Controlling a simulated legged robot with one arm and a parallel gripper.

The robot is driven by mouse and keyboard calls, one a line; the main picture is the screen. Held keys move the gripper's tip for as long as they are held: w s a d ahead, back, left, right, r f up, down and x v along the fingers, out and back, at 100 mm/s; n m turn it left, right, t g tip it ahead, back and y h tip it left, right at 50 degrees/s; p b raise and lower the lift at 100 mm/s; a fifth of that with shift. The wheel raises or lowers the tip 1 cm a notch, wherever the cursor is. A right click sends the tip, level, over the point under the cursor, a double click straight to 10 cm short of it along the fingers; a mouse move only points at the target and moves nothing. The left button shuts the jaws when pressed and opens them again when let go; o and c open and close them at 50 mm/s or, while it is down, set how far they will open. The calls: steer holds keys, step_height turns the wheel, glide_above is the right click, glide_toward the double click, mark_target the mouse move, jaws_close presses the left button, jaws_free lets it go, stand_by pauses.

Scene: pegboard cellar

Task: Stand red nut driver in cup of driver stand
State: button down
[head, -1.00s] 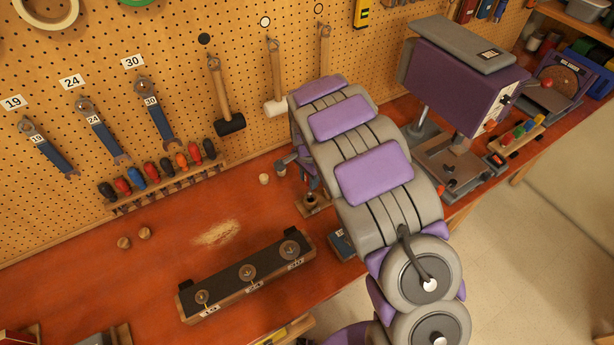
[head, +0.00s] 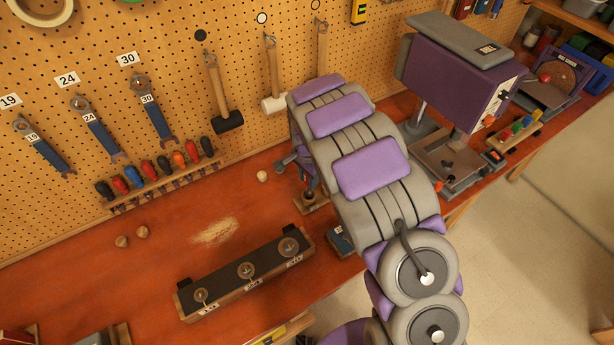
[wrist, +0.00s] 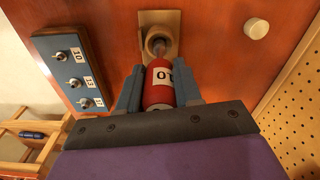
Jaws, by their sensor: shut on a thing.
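The red nut driver (wrist: 159,86), with a white label marked 10 on its handle, is held between the two blue-grey fingers of my gripper (wrist: 160,82) in the wrist view. Its shaft points away from the camera to the round cup of the wooden driver stand (wrist: 164,18). The shaft's end overlaps the cup opening; I cannot tell how deep it sits. In the head view the driver stand (head: 316,206) is on the bench just below my gripper (head: 307,183), and my arm hides most of the driver.
A blue socket board (wrist: 69,71) lies left of the stand in the wrist view. A long black-topped rack (head: 215,282) stands near the bench's front. A pale knob-like piece (head: 262,176) lies behind the stand. Several drivers hang in a wall rack (head: 165,183).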

steer(key=shift+f, duration=0.1)
steer(key=shift+f+b, duration=0.4)
steer(key=shift+f, duration=1.1)
steer(key=c, duration=0.7)
jaws_free()
steer(key=shift+r, duration=0.1)
steer(key=shift+r+p, duration=0.6)
steer(key=shift+r, duration=2.55)
steer(key=shift+r+p, duration=0.35)
steer(key=shift+r, duration=1.4)
